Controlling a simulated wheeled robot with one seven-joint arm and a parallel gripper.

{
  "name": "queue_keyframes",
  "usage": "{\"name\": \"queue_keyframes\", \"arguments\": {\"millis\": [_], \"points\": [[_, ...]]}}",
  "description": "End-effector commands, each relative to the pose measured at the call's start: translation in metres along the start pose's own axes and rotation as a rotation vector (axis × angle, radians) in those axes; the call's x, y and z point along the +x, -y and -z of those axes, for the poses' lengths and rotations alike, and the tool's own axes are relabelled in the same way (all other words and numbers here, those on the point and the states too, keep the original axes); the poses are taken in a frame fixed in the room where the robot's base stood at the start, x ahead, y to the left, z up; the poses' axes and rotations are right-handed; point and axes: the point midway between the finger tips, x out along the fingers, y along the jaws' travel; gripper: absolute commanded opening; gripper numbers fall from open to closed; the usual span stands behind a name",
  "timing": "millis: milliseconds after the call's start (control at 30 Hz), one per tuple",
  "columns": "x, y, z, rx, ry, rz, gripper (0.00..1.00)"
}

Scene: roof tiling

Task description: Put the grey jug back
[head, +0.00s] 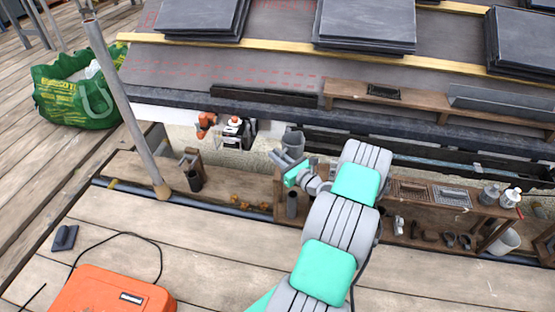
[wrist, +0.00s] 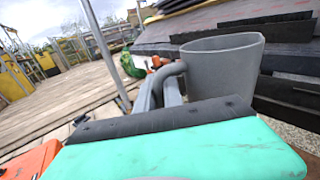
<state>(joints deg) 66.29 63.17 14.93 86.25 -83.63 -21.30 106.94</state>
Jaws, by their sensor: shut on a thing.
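The grey jug (head: 293,141) is up in front of my arm in the head view, near the roof's lower edge. In the wrist view the jug (wrist: 226,72) is large, with its open rim upward and slightly tilted, and its handle to the left. My gripper (head: 280,158) is shut on the jug at its handle; the fingers also show in the wrist view (wrist: 160,90). The exact grip on the handle is partly hidden. I cannot tell how far the jug is above the surface behind it.
A wooden shelf (head: 430,196) with trays, bottles and small parts runs along the right. An orange and black tool (head: 232,130) stands left of the jug. A metal pole (head: 122,100) rises at the left. An orange case (head: 108,292) lies on the deck, and a green bag (head: 70,95) stands farther back.

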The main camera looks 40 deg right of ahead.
Motion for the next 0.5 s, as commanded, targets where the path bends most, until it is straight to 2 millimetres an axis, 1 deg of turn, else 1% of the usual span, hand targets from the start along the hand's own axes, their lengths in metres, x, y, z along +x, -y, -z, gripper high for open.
{"name": "queue_keyframes", "arguments": {"millis": [33, 100, 200, 367, 500], "points": [[0.008, 0.006, 0.021, -0.001, 0.000, -0.002, 0.00], [0.018, 0.016, 0.038, -0.003, 0.001, -0.001, 0.00], [0.028, 0.026, 0.051, -0.004, 0.002, -0.001, 0.00], [0.036, 0.034, 0.063, -0.002, 0.001, -0.001, 0.00], [0.036, 0.034, 0.090, 0.000, 0.000, 0.000, 0.00]]}}
